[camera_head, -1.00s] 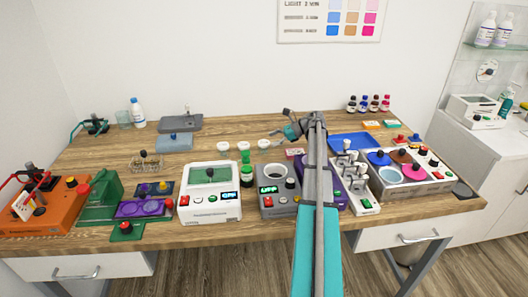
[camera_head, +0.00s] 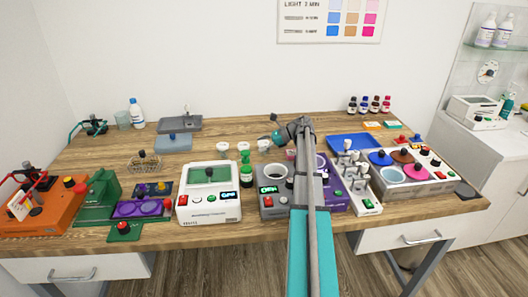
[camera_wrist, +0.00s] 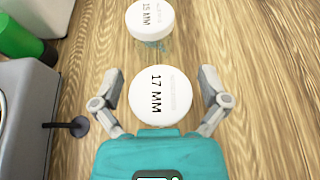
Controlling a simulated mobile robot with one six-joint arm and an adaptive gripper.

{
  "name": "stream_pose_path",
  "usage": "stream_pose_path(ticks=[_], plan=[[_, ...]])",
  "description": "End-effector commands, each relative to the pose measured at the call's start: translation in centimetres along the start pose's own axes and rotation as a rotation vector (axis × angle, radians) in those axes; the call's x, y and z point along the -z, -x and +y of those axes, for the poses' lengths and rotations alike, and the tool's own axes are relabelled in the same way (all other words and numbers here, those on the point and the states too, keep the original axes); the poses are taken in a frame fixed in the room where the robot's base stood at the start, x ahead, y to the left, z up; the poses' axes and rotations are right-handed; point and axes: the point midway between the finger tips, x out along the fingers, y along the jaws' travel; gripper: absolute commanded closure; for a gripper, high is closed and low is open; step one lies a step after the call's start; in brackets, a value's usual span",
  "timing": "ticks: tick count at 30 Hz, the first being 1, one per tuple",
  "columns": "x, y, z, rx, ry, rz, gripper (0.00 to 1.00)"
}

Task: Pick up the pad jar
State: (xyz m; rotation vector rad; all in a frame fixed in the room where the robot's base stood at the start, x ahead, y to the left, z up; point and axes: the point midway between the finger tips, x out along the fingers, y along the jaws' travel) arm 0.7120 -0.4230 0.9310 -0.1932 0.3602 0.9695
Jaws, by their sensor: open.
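In the wrist view a round white lid marked "17 MM" (camera_wrist: 161,95) lies between the fingers of my gripper (camera_wrist: 160,76), with a gap on both sides. The gripper is open and empty. A second white-lidded jar marked "15 MM" (camera_wrist: 150,20) stands just beyond the fingertips. Neither lid reads as a pad jar. In the head view my gripper (camera_head: 277,139) is low over the table's back half, beside a row of small white-lidded jars (camera_head: 243,146). My arm and gripper hide part of this area, and the lid marks are too small to read there.
A grey device (camera_head: 275,203) stands in front of the gripper and shows at the left in the wrist view (camera_wrist: 22,120). A green bottle (camera_wrist: 24,42) is at upper left there. A blue tray (camera_head: 352,141) lies to the right. Bare wood (camera_head: 110,165) shows further left.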

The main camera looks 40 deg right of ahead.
Motion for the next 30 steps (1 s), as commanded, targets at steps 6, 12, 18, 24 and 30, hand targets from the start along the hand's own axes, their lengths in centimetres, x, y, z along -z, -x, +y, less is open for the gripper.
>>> stream_pose_path(ticks=[6,12,18,24,30], plan=[[-0.05,-0.44,0.0,-0.001,0.0,0.0,0.06],[-0.05,-0.43,0.01,-0.001,0.0,0.0,0.06],[-0.05,-0.43,0.0,-0.001,0.0,0.0,0.06],[-0.05,-0.44,0.01,-0.001,0.0,0.0,0.39],[-0.05,-0.45,0.01,-0.001,0.0,0.0,0.76]])
